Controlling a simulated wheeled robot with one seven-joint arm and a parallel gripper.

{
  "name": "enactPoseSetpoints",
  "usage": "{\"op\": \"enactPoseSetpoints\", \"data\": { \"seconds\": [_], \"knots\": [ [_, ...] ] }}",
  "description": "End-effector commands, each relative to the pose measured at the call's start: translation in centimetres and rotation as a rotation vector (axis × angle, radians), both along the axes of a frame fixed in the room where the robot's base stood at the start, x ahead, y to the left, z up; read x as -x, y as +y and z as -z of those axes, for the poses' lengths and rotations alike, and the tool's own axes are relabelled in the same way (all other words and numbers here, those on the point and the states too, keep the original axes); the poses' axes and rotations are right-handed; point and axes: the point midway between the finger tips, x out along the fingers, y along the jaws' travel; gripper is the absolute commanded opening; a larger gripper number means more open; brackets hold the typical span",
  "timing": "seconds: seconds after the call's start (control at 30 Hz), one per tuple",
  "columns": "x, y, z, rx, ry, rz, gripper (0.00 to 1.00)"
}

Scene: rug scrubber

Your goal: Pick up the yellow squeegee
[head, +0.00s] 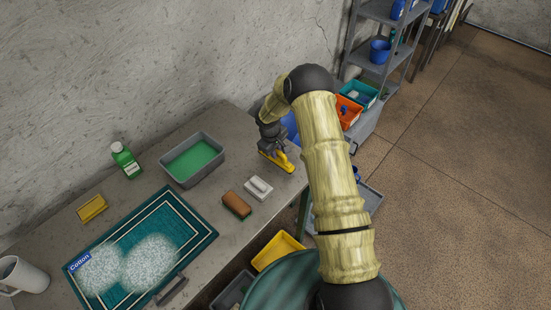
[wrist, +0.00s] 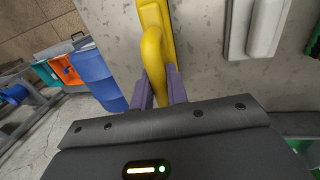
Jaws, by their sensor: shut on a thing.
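The yellow squeegee (head: 279,162) lies near the right end of the grey table in the head view. My gripper (head: 272,146) is at its handle, with my arm reaching over from the right. In the wrist view the yellow handle of the squeegee (wrist: 153,52) rises between the two purple fingers of my gripper (wrist: 159,88), which are shut on it. The squeegee appears to be at table level; whether it is lifted clear I cannot tell. The gripper body hides its near part.
A white-grey brush (head: 259,188) and a brown brush (head: 237,205) lie close by on the table (head: 215,245).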

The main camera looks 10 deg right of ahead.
Motion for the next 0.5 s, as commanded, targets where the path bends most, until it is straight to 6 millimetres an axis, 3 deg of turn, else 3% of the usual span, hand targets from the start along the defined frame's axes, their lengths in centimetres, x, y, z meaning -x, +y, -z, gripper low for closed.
{"op": "enactPoseSetpoints", "data": {
  "seconds": [0.3,0.5],
  "knots": [
    [-0.1,-0.1,-5.0,0.0,-0.003,0.001,0.0],
    [0.0,-0.1,-6.1,0.0,0.0,0.001,0.0]
  ]
}}
